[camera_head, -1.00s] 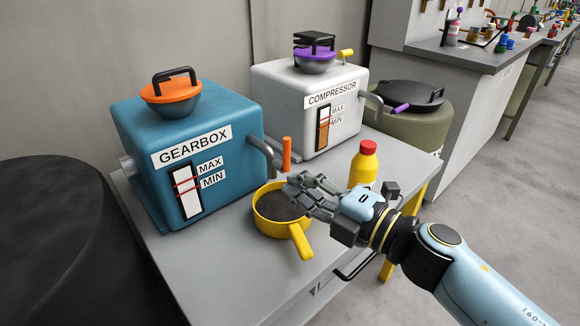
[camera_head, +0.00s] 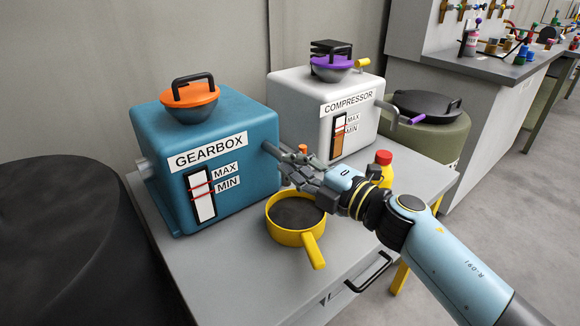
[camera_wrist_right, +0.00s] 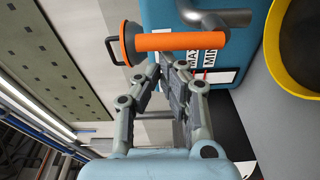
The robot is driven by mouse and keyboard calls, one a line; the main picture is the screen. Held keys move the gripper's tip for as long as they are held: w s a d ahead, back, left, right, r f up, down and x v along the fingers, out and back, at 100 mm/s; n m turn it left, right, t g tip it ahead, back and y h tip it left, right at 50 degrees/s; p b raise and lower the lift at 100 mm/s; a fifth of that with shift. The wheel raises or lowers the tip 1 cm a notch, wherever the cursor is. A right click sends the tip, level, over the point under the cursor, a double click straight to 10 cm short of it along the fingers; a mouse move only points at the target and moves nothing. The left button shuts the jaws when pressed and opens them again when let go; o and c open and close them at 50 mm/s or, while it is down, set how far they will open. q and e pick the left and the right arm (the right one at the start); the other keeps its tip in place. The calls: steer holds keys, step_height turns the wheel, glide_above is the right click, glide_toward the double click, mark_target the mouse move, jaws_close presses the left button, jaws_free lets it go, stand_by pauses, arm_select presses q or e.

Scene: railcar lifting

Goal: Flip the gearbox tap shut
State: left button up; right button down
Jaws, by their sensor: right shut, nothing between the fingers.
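The blue gearbox (camera_head: 240,155) stands on the grey table, with its label and gauge facing forward. Its tap has an orange handle (camera_head: 302,148), now mostly hidden by my gripper in the head view. In the right wrist view the orange handle (camera_wrist_right: 175,42) shows as a straight bar pointing toward the lid side, so it stands upright, beside the grey spout (camera_wrist_right: 292,22). My right gripper (camera_head: 292,165) is shut and empty, right at the tap, in front of the handle. I cannot tell whether it touches the handle. My left gripper is out of view.
A yellow pan (camera_head: 282,237) stands below the tap, handle forward. The white compressor (camera_head: 285,95) stands behind. The table's front left is clear.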

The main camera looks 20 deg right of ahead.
mark_target(305, 152)
steer(key=shift+w+d+r+m+p, duration=0.15)
steer(key=shift+d+m+p, duration=0.15)
steer(key=shift+m, duration=0.15)
steer(key=shift+s+d+r+m+p, duration=0.15)
steer(key=shift+m+p, duration=0.1)
steer(key=shift+m, duration=0.2)
steer(key=d+m+p, duration=0.1)
steer(key=m, duration=0.1)
steer(key=w+d+m+t+p, duration=0.1)
steer(key=m, duration=0.1)
steer(key=shift+d+r, duration=0.15)
steer(key=shift+r, duration=0.05)
steer(key=w+d+f+m+t+h, duration=0.1)
steer(key=d+m, duration=0.4)
steer(key=m, duration=0.7)
step_height(305, 152, down, 3)
steer(key=shift+w+r, duration=0.2)
steer(key=shift+w, duration=0.25)
steer(key=shift+d, duration=0.1)
